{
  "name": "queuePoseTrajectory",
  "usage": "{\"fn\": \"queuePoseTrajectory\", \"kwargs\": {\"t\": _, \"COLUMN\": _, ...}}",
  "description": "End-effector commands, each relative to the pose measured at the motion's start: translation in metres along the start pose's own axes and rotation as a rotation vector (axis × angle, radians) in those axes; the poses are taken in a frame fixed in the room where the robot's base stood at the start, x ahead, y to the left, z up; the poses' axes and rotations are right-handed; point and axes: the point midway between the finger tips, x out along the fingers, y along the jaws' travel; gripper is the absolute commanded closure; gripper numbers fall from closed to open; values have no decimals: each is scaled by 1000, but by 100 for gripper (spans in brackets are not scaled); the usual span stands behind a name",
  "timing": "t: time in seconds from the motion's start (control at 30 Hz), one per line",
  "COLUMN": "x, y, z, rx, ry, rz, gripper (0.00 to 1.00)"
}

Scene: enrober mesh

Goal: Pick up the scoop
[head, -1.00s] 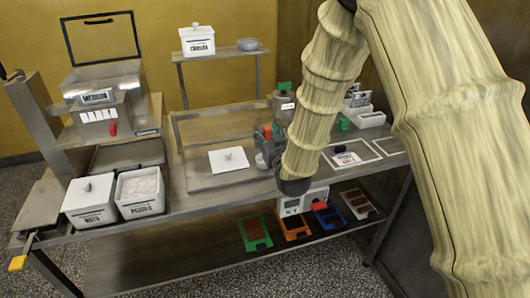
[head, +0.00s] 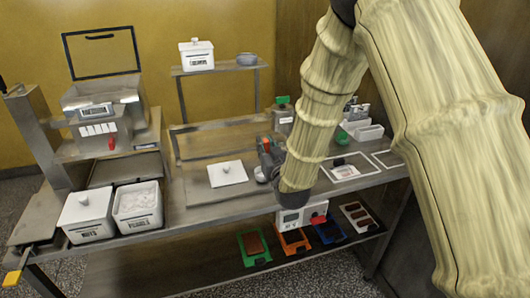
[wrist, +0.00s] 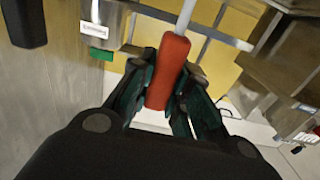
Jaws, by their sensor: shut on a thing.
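The scoop's red handle (wrist: 168,72) shows in the wrist view, upright in the picture, with a thin grey shaft above it. The scoop's far end is out of that view. My gripper (wrist: 167,92) is shut on the red handle, with dark green fingers on both sides of it.
White bins of nuts (head: 88,217) and another filling (head: 138,205) stand at the left. A machine (head: 100,125) is behind them. A green-topped container (head: 283,116) and white trays (head: 366,131) stand near my arm. Coloured trays (head: 254,246) lie on the lower shelf.

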Motion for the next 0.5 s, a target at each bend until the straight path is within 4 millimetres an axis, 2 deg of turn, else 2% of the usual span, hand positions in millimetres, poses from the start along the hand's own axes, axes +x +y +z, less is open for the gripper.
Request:
{"fn": "queuePoseTrajectory", "kwargs": {"t": 0.3, "x": 0, "y": 1, "z": -31, "rx": 0, "ry": 4, "rz": 1, "gripper": 100}}
{"fn": "queuePoseTrajectory", "kwargs": {"t": 0.5, "x": -40, "y": -18, "z": -32, "rx": -1, "ry": 0, "rz": -1, "gripper": 100}}
